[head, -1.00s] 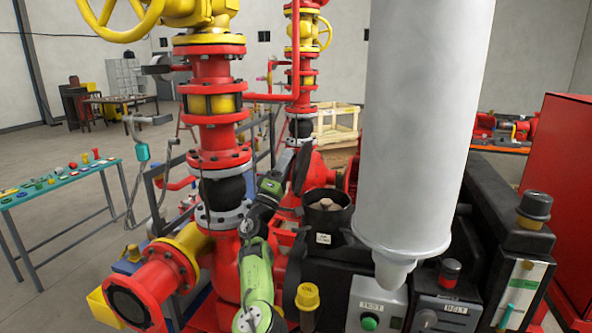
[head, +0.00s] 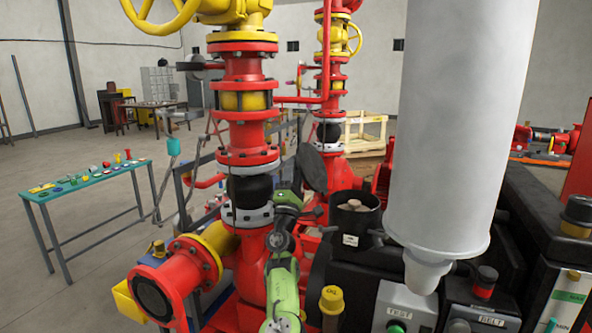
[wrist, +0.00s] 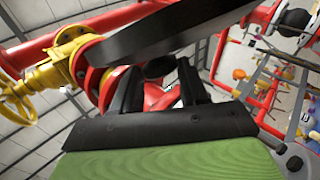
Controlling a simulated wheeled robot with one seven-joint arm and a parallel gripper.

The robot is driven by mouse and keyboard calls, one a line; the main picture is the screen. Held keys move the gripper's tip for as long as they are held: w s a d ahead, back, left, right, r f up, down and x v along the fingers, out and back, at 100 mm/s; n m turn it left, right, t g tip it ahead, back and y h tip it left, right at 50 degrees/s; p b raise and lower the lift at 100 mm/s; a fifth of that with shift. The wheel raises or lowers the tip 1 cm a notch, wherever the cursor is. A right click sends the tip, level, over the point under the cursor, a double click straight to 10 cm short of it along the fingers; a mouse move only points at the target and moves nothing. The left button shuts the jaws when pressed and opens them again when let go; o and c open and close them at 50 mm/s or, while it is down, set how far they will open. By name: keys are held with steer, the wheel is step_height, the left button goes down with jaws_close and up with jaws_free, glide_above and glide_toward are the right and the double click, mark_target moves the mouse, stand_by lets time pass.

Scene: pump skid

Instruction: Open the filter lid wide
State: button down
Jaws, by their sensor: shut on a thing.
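The filter is a black round pot (head: 368,222) with a white label, left of the big grey cylinder in the head view. Its top is open and pale pinkish contents show inside. The lid (head: 312,168) is a dark disc standing steeply on edge, up and to the left of the pot's mouth. In the wrist view the lid (wrist: 170,32) crosses the top as a broad dark band. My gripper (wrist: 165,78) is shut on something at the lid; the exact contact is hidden. In the head view my gripper (head: 299,200) is small, just below the lid.
A red valve column (head: 247,135) stands close left of my arm. The large grey cylinder (head: 440,120) hangs close on the right, above the control boxes (head: 408,305). A teal table (head: 90,182) with small parts stands far left on open floor.

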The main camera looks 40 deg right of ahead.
steer(key=shift+d+f, duration=0.2)
steer(key=shift+f, duration=0.2)
steer(key=c, duration=1)
jaws_free()
steer(key=o, duration=0.4)
steer(key=shift+d, duration=0.15)
steer(key=shift+r, duration=0.15)
steer(key=shift+a, duration=0.2)
